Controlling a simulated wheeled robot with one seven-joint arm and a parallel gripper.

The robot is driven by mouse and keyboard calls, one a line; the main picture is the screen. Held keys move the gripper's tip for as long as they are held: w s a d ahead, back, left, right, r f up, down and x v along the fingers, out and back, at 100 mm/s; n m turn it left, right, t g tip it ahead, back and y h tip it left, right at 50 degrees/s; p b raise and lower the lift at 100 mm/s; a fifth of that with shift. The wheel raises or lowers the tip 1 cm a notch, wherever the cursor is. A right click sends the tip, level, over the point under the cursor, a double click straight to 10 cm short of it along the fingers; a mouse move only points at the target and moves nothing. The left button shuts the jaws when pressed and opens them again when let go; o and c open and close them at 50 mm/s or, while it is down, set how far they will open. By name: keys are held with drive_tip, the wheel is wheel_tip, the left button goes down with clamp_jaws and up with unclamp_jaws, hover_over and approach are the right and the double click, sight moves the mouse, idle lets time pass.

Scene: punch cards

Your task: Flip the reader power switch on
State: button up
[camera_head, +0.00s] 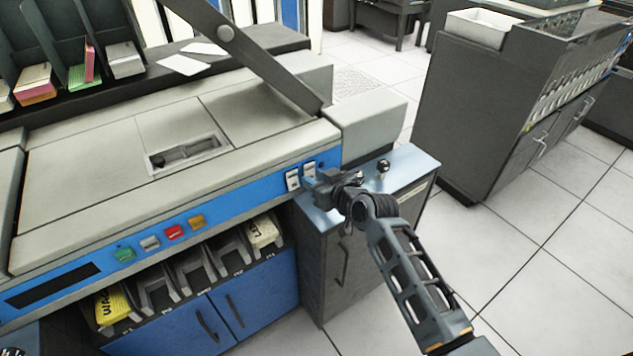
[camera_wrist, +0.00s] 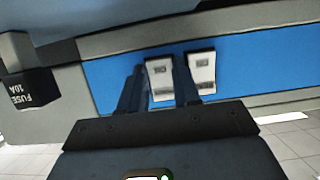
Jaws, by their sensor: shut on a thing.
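Two white rocker switches sit side by side on the blue front strip of the reader. In the head view they are the left switch (camera_head: 292,180) and the right switch (camera_head: 309,169). My gripper (camera_head: 316,183) is at the right one and partly covers its lower part. The wrist view is upside down; there my gripper's fingers (camera_wrist: 158,78) stand on either side of the gripped switch (camera_wrist: 161,82), and the other switch (camera_wrist: 202,72) is just outside them. The marks on the switches are too small to read, so I cannot tell which is labelled power.
A dark fuse holder (camera_wrist: 30,90) marked "FUSE 10A" is beside the switches. Coloured buttons (camera_head: 174,232) line the strip to the left. A grey cabinet (camera_head: 415,168) with a small knob stands below my gripper. Open floor (camera_head: 520,270) lies to the right.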

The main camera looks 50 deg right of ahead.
drive_tip(key=f+t+b, duration=0.1)
drive_tip(key=b, duration=0.2)
drive_tip(key=shift+b, duration=0.3)
drive_tip(key=t+b, duration=0.1)
drive_tip(key=b, duration=0.4)
drive_tip(key=shift+w+f+h+b, duration=0.1)
drive_tip(key=shift+f+h+b, duration=0.05)
drive_tip(key=shift+h+b, duration=0.15)
drive_tip(key=shift+r+t+b, duration=0.25)
drive_tip(key=shift+t+b, duration=0.25)
drive_tip(key=shift+b, duration=0.6)
drive_tip(key=o, duration=0.8)
drive_tip(key=shift+v, duration=3.9)
